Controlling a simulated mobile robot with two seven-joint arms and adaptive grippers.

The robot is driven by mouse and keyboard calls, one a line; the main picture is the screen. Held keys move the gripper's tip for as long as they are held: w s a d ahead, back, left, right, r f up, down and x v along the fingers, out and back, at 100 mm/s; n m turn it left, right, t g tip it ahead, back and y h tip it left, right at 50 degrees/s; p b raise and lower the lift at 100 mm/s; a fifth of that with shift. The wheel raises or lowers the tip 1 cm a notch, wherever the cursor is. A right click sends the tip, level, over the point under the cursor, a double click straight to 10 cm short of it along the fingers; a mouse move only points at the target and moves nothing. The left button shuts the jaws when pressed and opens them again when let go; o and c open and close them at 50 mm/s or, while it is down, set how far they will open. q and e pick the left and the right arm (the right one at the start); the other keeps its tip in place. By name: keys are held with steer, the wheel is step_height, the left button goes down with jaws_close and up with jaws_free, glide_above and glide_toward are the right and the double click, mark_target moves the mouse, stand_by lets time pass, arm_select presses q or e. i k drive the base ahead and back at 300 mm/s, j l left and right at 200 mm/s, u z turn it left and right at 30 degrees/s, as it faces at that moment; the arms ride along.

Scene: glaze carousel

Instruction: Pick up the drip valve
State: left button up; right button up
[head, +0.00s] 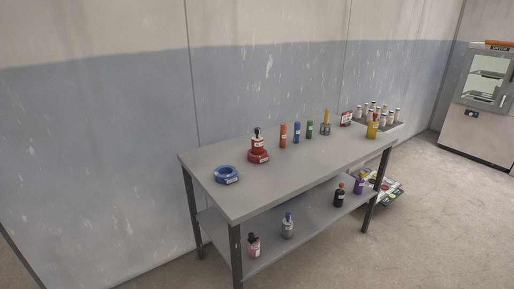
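I cannot tell which of the small items is the drip valve; the labels are too small to read. On the grey table (213,198) lies a blue ring (226,175) with a label, at the left end. Orange (283,134), blue (297,132) and green (309,130) cylinders stand upright along the back, then a small grey item with a yellow upright part (325,125). Neither of my grippers shows in the head view.
The lower shelf (262,262) holds several bottles. Bags (392,194) lie on the floor. An oven-like cabinet (478,128) stands far right. Floor in front is clear.

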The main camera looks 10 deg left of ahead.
mark_target(257, 145)
steer(key=u, duration=0.5)
steer(key=i+l+u, duration=0.3)
steer(key=l+u, duration=0.15)
steer(key=l, duration=0.15)
steer(key=i+l+u, duration=0.3)
steer(key=l, duration=0.55)
steer(key=i+l+u, duration=0.15)
steer(key=l, duration=0.5)
steer(key=l+u, duration=0.1)
steer(key=l, duration=0.6)
